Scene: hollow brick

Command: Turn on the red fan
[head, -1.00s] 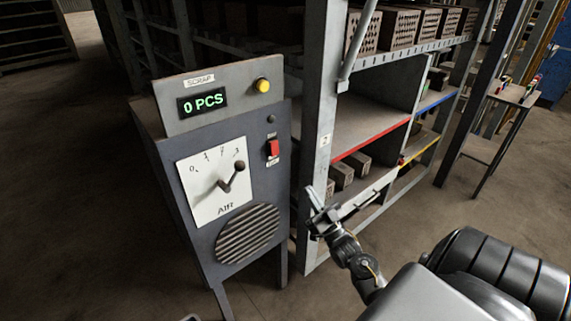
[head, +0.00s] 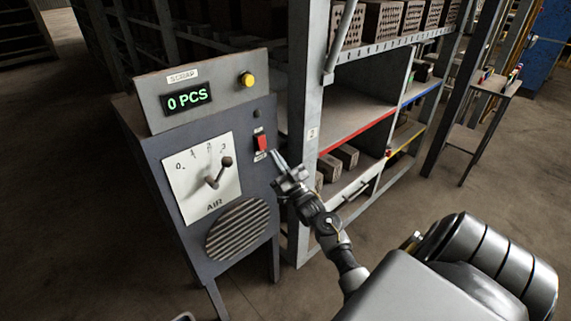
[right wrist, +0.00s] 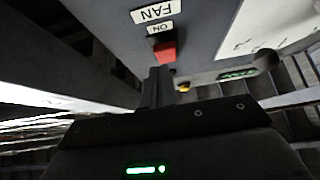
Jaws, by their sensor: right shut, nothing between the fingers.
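The red fan switch (head: 261,142) is a small rocker on the upper right of the grey machine's front. In the right wrist view the red switch (right wrist: 163,52) shows beside upside-down labels reading ON and FAN. My right gripper (head: 276,157) is shut and empty, its tips just right of and slightly below the switch. In the right wrist view the closed fingers (right wrist: 157,85) point at the switch, very close; I cannot tell whether they touch it. My left gripper is not in view.
The grey machine (head: 150,145) also carries a yellow button (head: 247,79), a 0 PCS display (head: 187,98), an AIR dial (head: 190,205) with a dark-knobbed lever and a round grille (head: 236,232). A metal shelf (head: 300,120) with bricks stands close on the right.

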